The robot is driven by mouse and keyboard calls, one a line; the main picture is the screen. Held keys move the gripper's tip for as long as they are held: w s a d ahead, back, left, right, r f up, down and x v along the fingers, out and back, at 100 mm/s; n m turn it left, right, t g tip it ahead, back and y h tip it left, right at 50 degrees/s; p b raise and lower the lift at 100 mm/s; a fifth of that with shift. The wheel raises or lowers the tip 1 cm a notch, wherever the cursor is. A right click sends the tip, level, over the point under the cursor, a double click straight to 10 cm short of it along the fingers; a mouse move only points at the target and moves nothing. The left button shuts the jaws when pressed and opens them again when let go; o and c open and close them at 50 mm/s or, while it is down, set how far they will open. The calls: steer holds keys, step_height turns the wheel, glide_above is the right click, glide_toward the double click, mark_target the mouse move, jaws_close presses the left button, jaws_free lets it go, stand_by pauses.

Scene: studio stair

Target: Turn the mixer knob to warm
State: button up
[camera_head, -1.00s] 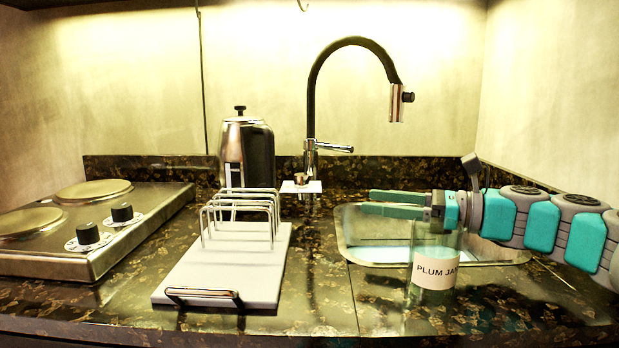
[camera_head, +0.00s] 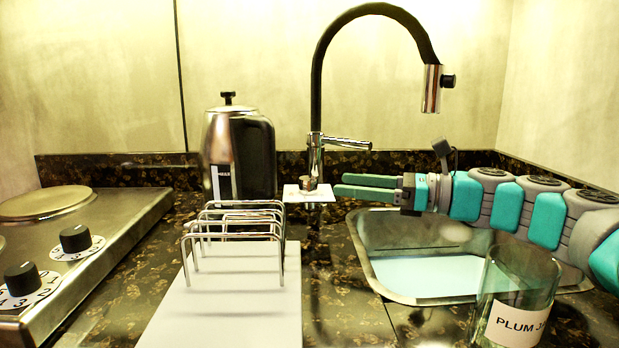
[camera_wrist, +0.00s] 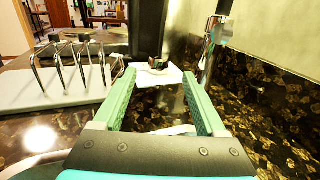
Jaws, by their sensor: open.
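The mixer knob (camera_head: 309,183) is a small round metallic knob on a white plate (camera_head: 293,197) at the foot of the black-and-chrome tap (camera_head: 316,120). In the wrist view the knob (camera_wrist: 156,65) looks dark and stands ahead of the fingertips, roughly in line with the gap between them. My gripper (camera_head: 337,186) is to the right of the knob in the head view, apart from it. In the wrist view its two green fingers (camera_wrist: 159,78) are spread with nothing between them. Any markings on the plate are too small to read.
The sink (camera_head: 358,245) lies below my arm. A plum jar (camera_head: 522,285) stands at its front right. A wire rack (camera_head: 235,207) on a white board (camera_head: 240,320), a kettle (camera_head: 262,165) and a hob (camera_head: 130,225) are to the left. The tap's lever (camera_head: 348,143) juts above my gripper.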

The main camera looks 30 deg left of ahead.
mark_target(308, 185)
steer(key=a, duration=0.4)
steer(key=s+a, duration=0.1)
steer(key=a, duration=0.1)
steer(key=shift+s+a, duration=0.1)
steer(key=shift+a, duration=0.3)
jaws_close()
